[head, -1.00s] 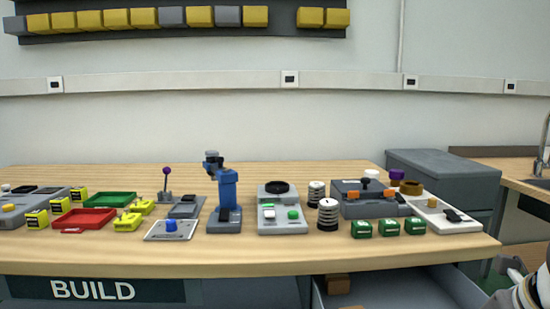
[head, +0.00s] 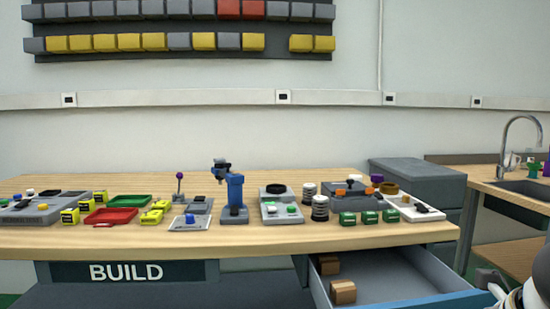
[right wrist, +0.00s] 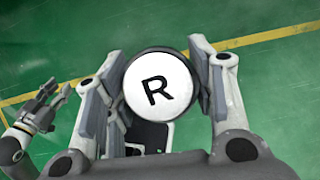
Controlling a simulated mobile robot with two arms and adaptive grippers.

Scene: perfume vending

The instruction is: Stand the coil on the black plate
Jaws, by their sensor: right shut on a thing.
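My right gripper (right wrist: 172,55) is shut on a round coil (right wrist: 158,88) with a white top marked R and a dark rim. Its sides are mostly hidden in the right wrist view. Two similar white-topped, dark-banded coils, one behind (head: 309,192) and one in front (head: 320,208), stand upright on the bench in the head view. A black round plate (head: 276,188) sits on a grey device left of them; I cannot tell if it is the named plate. Another gripper, seemingly my left (right wrist: 48,100), shows at the left of the right wrist view; its jaw state is unclear.
The wooden bench (head: 290,238) is crowded with devices, including a blue stand (head: 235,195). Several green boxes (head: 369,217) line the front right. An open drawer (head: 400,275) juts out below, holding brown blocks (head: 343,292). A sink counter is at the right.

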